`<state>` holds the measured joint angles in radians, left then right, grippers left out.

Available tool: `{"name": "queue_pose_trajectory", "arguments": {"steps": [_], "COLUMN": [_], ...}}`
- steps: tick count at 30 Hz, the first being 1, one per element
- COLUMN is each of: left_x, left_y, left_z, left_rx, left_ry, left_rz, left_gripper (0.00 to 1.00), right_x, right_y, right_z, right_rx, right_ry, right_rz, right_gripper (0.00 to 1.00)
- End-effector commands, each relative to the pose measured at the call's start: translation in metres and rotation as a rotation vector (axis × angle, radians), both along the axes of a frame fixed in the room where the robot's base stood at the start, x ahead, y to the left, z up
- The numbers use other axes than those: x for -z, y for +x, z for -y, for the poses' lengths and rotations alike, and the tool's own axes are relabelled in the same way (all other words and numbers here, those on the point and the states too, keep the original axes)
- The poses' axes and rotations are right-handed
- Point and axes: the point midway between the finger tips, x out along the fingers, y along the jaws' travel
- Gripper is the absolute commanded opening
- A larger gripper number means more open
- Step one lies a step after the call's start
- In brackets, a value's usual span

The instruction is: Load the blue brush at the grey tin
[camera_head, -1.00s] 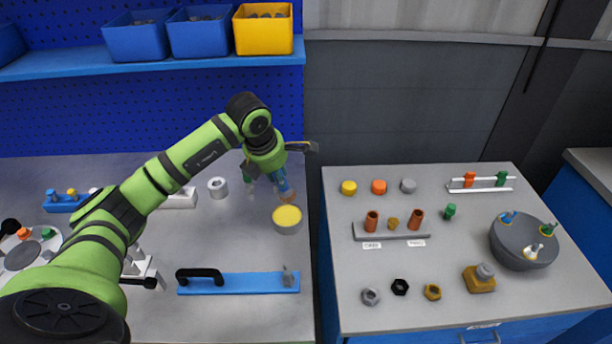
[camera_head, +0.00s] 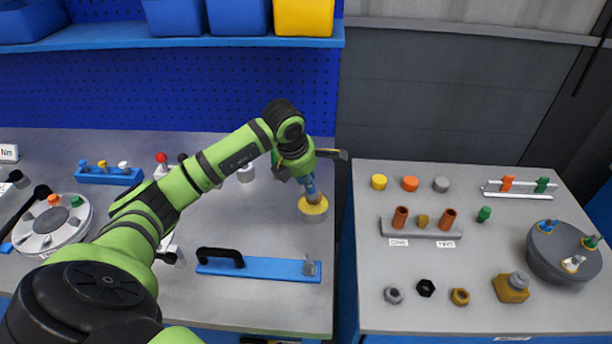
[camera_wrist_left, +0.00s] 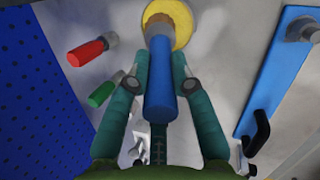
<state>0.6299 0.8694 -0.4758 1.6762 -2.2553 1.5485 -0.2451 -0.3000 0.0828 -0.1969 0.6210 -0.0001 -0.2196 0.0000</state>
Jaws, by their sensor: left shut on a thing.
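The grey tin (camera_head: 313,216) stands near the right edge of the left bench, with a yellow top surface. My left gripper (camera_head: 303,177) is shut on the blue brush (camera_head: 312,189), bristles down, over the tin. In the left wrist view the gripper's fingers (camera_wrist_left: 161,70) close on both sides of the blue handle (camera_wrist_left: 160,88). The tan bristles (camera_wrist_left: 158,27) overlap the tin's yellow surface (camera_wrist_left: 181,20). I cannot tell how deep they reach. My right gripper is not in view.
Red-handled (camera_wrist_left: 88,51) and green-handled (camera_wrist_left: 104,91) items are beside the gripper in the left wrist view. A blue plate with a black handle (camera_head: 258,268) lies in front of the tin. A gap separates the right bench (camera_head: 365,230).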

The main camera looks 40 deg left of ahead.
Motion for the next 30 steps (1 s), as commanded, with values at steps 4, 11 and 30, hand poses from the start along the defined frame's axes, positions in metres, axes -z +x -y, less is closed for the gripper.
{"name": "queue_pose_trajectory", "arguments": {"steps": [4,11,30], "left_x": [-0.0007,-0.0007,0.0051], "left_y": [0.0002,0.0002,0.0001], "left_z": [0.0002,0.0002,0.0001], "left_rx": [0.0,0.0,0.0], "left_ry": [-0.001,-0.001,-0.001], "left_rz": [0.001,0.001,0.001], "left_gripper": [0.0,0.0,0.0], "right_x": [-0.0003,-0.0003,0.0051], "right_y": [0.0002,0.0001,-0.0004], "right_z": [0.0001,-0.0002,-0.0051], "right_rx": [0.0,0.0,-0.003], "right_ry": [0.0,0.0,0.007], "right_rz": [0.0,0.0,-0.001], "right_gripper": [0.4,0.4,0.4]}}
